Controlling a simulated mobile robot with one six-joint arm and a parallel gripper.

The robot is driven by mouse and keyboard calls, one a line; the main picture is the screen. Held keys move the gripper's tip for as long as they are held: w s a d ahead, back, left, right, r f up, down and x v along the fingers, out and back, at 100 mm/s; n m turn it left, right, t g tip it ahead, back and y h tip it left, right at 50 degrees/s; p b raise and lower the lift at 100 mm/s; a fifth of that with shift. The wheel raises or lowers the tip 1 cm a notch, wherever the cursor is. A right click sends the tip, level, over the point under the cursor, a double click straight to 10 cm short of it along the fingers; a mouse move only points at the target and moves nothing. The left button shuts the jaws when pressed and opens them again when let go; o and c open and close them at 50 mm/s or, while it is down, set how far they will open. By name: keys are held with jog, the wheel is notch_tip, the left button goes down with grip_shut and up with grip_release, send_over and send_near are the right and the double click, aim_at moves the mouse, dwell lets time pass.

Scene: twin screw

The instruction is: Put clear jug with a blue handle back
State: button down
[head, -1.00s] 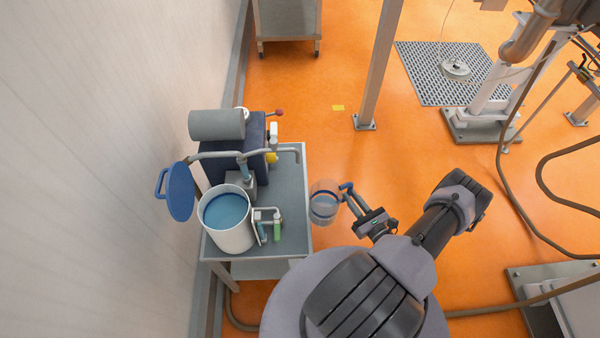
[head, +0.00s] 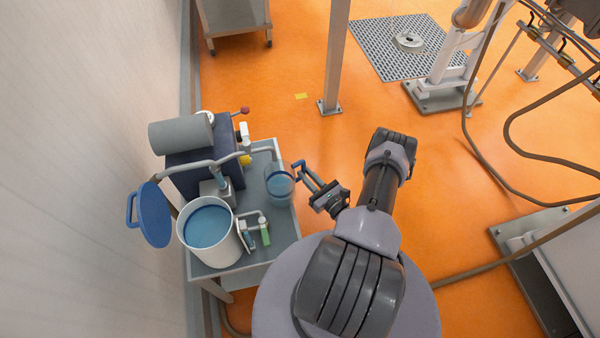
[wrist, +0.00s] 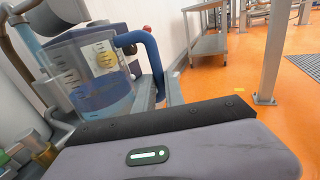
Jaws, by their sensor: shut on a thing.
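The clear jug (head: 280,187) holds blue liquid and shows at the right edge of the grey cart (head: 283,224) in the head view. In the wrist view the clear jug (wrist: 95,75) is large and upright, with its blue handle (wrist: 146,50) on the right side. My gripper (head: 312,180) is shut on the blue handle. Whether the jug's base touches the cart top cannot be told.
On the cart stand a white bucket (head: 209,232) of blue liquid with its blue lid (head: 154,215) swung open, a pump with a grey motor (head: 180,133), pipes, and a small green-labelled bottle (head: 265,235). A wall is at left. A steel post (head: 335,60) stands beyond; orange floor is open around it.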

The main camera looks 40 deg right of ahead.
jog(key=w, duration=0.1)
jog(key=w+f+b, duration=0.1)
jog(key=w+b, duration=0.1)
jog(key=shift+w+d+f, duration=0.2)
jog(key=shift+d, duration=0.05)
jog(key=shift+f, duration=0.2)
jog(key=c, duration=1.4)
grip_release()
jog(key=shift+r, duration=0.1)
